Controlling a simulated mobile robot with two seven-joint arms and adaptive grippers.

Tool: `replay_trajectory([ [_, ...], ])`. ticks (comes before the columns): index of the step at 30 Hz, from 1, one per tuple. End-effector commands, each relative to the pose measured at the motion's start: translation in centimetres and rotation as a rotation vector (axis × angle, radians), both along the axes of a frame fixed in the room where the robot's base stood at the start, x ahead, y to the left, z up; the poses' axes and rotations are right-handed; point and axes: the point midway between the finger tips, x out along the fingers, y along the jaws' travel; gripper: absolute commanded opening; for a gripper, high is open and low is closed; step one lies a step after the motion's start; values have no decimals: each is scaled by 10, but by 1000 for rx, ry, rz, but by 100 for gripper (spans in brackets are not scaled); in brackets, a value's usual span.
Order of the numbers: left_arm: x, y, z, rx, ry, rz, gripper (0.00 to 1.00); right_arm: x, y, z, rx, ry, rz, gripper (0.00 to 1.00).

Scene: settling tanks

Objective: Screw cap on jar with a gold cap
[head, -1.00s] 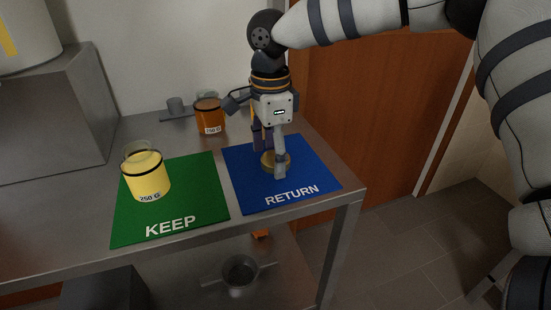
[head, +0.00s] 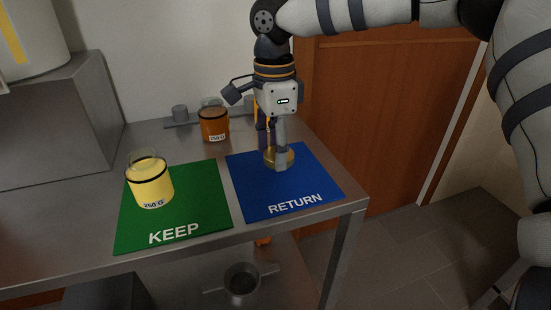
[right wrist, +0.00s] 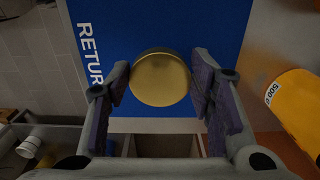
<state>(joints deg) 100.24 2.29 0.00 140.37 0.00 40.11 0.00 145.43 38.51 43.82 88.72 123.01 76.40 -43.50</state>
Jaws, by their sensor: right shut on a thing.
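The round gold cap (head: 284,157) is between the fingers of my right gripper (head: 275,156). That gripper is shut on the cap and holds it over the blue RETURN mat (head: 280,195), seemingly a little above it. The right wrist view shows the cap's flat top (right wrist: 160,80) between the two finger pads. A glass jar with yellow contents and a 250 G label (head: 150,185) stands upright, without a cap, on the green KEEP mat (head: 195,215), left of the gripper. My left gripper is not in view.
A jar with orange contents (head: 214,124) stands behind the mats, by a grey fixture (head: 180,113). A large metal block (head: 55,115) fills the table's left back. The metal table's front edge (head: 200,250) lies close to the mats. A wooden door (head: 380,120) is at the right.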

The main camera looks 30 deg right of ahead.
Motion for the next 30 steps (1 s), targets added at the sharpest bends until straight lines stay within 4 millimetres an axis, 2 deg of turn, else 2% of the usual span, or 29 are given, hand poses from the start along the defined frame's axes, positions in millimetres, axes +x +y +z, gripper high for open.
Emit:
replay_trajectory([
  [1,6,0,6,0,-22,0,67,-9,6,19,1,-13,5,37],
  [6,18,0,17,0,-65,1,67,-39,26,63,0,-17,6,37],
  [9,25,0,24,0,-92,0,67,-63,42,75,-2,-16,8,37],
  [15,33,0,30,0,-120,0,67,-97,65,90,-1,-10,4,37],
  [18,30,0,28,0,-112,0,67,-105,72,91,-1,-4,3,37],
  [30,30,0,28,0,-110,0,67,-112,77,94,0,-1,1,37],
])
